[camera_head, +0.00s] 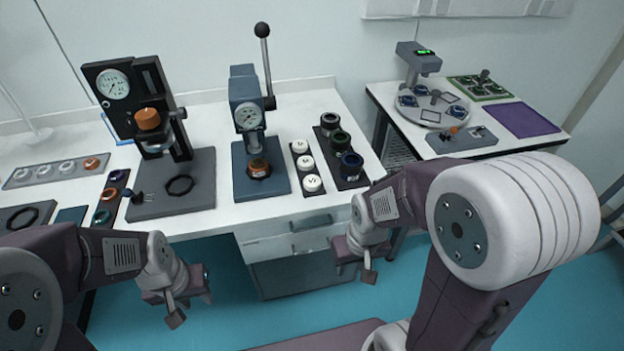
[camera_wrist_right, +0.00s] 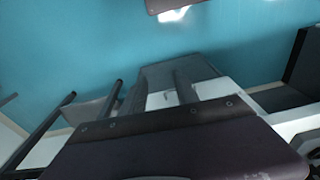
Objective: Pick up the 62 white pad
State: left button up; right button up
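Three round white pads sit in a row on a narrow dark tray (camera_head: 299,170) on the white table in the head view: a back pad (camera_head: 299,146), a middle pad (camera_head: 305,161) and a front pad (camera_head: 312,183). Each has small dark marks on top, too small to read, so I cannot tell which is the 62. My left gripper (camera_head: 188,297) hangs low in front of the table at left. My right gripper (camera_head: 356,262) is in front of the drawers, below and right of the pads. Neither visibly holds anything; their finger openings are unclear.
A press with a gauge and lever (camera_head: 246,115) stands left of the pads. A dark tray (camera_head: 343,178) with several dark ringed parts is at their right. A larger gauge stand (camera_head: 150,120) is further left. A second table (camera_head: 383,92) stands at right.

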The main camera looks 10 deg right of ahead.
aim_at(306, 162)
jog(key=i+j, duration=0.15)
jog(key=j, duration=0.25)
jog(key=i+j+z, duration=0.1)
jog(key=j, duration=0.25)
jog(key=i+j, duration=0.15)
jog(key=j, duration=0.25)
